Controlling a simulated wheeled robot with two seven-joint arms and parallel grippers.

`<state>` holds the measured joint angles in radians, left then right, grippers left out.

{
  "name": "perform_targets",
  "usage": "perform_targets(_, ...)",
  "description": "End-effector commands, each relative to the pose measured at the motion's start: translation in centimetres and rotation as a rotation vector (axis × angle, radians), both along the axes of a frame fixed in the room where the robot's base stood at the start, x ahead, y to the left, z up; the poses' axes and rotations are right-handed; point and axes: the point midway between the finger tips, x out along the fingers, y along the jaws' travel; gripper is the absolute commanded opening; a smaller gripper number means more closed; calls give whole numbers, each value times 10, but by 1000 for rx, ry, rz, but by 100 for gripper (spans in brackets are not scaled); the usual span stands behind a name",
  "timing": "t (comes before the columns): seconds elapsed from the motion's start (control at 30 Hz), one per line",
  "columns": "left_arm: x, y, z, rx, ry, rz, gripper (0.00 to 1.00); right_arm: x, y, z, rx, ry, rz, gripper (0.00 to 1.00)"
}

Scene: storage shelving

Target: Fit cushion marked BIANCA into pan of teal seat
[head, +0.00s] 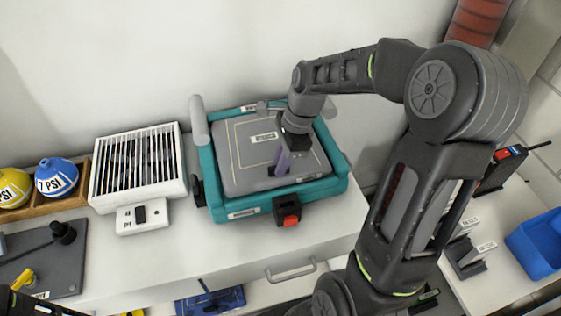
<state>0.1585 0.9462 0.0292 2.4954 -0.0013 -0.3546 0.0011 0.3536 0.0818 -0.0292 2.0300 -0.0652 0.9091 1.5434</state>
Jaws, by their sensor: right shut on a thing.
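The teal seat (241,204) lies on the white counter. A grey cushion (240,165) with a thin stitched outline lies within its teal rim. A white label on the cushion is too small to read. The cushion's near side face shows above the rim; I cannot tell whether it sits flat in the pan. My right gripper (283,160) points down over the middle of the cushion. It is shut on the cushion, at a purplish-grey upright part near the label. The exact grip is partly hidden by the gripper. My left gripper is not clearly in view.
A white slatted vent box (140,163) stands left of the seat. Blue (55,178) and yellow (12,188) PSI balls sit in a wooden holder. A dark board (45,265) lies front left. A blue bin (537,245) and a radio (503,165) are at right.

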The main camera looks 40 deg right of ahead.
Motion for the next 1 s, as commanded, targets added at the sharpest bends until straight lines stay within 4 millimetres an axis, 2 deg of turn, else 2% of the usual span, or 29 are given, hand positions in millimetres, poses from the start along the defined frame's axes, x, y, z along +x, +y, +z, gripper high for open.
perform_targets(0.27, 0, 0, 0, 0, 0, 0, 36, 0, 0, 1, 0, -1, 0, 0)
perform_targets(0.3, 0, 0, 0, 0, 0, 0, 36, 0, 0, 1, 0, -1, 0, 14)
perform_targets(0.5, 0, 0, 0, 0, 0, 0, 36, 0, 0, 0, 0, 0, 0, 30)
perform_targets(0.6, 0, 0, 0, 0, 0, 0, 36, 0, 0, 0, 0, 0, 0, 38)
perform_targets(0.77, 0, 0, 0, 0, 0, 0, 36, 0, 0, 0, 0, 0, 0, 38)
perform_targets(1.0, 0, 0, 0, 0, 0, 0, 36, 0, 0, 0, 0, 1, 0, 56)
